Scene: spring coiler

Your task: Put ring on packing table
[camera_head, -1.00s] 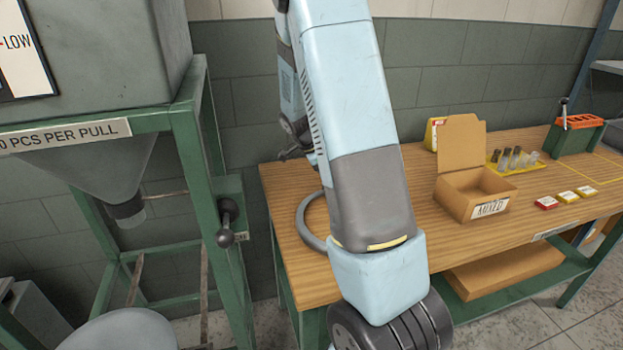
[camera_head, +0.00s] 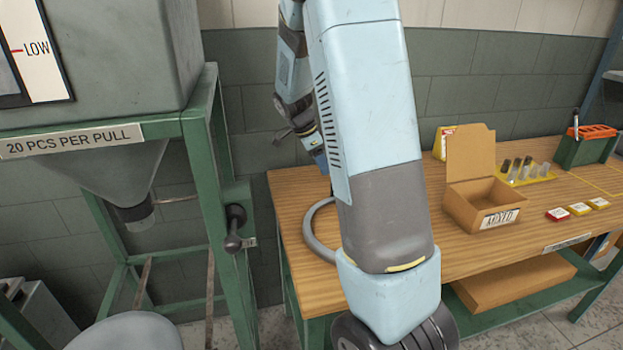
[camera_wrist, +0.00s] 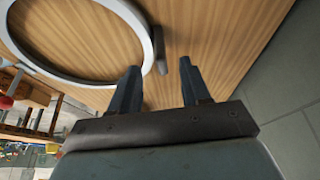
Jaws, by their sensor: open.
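The ring is a plain grey hoop (camera_head: 309,226) lying flat on the left end of the wooden packing table (camera_head: 288,196). My arm hides its right side in the head view. In the wrist view the ring (camera_wrist: 148,42) fills the upper left, with bare wood inside it and a short grey bar beside its rim. My gripper (camera_wrist: 158,76) is open, with two dark blue fingers apart and nothing between them. The fingers point toward the table, just beside the ring. In the head view my arm mostly hides the gripper.
An open cardboard box (camera_head: 482,203), a yellow tray with several small cylinders (camera_head: 524,172), small coloured boxes (camera_head: 580,209) and a green holder (camera_head: 585,150) stand further right. A green hopper frame (camera_head: 205,200) with a lever stands left of the table.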

